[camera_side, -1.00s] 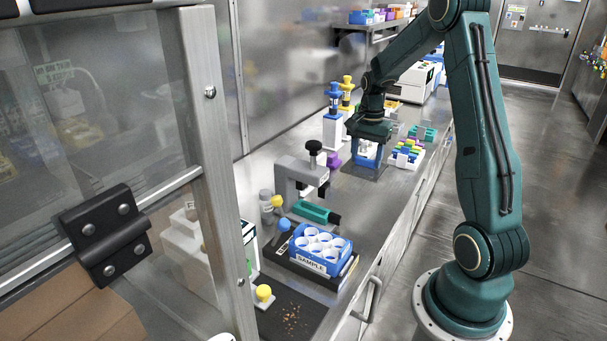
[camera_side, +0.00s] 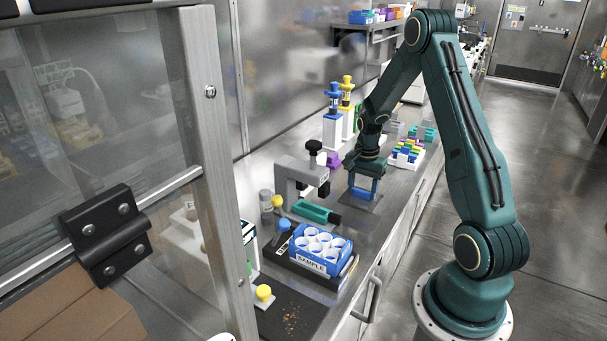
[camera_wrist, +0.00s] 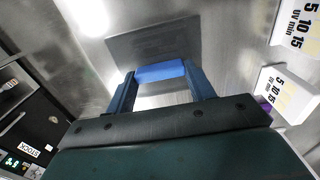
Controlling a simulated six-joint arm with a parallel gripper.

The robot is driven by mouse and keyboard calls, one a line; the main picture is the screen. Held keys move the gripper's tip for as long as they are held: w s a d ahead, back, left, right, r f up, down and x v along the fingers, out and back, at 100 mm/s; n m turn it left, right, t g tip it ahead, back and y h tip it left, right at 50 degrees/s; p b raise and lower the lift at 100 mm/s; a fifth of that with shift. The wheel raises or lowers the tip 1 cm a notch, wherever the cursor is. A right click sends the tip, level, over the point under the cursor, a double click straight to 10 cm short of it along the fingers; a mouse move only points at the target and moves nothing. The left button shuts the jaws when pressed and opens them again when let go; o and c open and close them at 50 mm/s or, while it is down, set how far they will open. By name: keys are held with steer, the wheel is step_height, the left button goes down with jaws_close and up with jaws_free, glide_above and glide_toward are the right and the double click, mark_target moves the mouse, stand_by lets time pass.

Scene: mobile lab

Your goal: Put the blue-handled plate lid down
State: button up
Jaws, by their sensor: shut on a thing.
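My gripper (camera_side: 365,184) is shut on the blue handle of the plate lid. The lid's flat dark grey plate (camera_side: 357,201) shows below the fingers, over the bench between the grey press-like device and the tube racks. In the wrist view, the blue handle (camera_wrist: 160,71) spans between the two blue fingers, and the lid's plate (camera_wrist: 150,43) looks like a dark rectangle beyond it. The plate looks roughly level and close to the bench; I cannot tell whether it touches it.
A blue sample rack (camera_side: 309,267) stands nearer. Colourful racks (camera_side: 407,152) and white dispensers (camera_side: 333,128) stand behind. The bench's right edge is near.

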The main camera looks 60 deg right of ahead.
mark_target(362, 197)
steer(key=shift+f, duration=1.55)
steer(key=shift+f, duration=0.1)
steer(key=o, duration=0.9)
steer(key=shift+o, duration=0.2)
step_height(362, 197, up, 12)
steer(key=shift+r, duration=0.1)
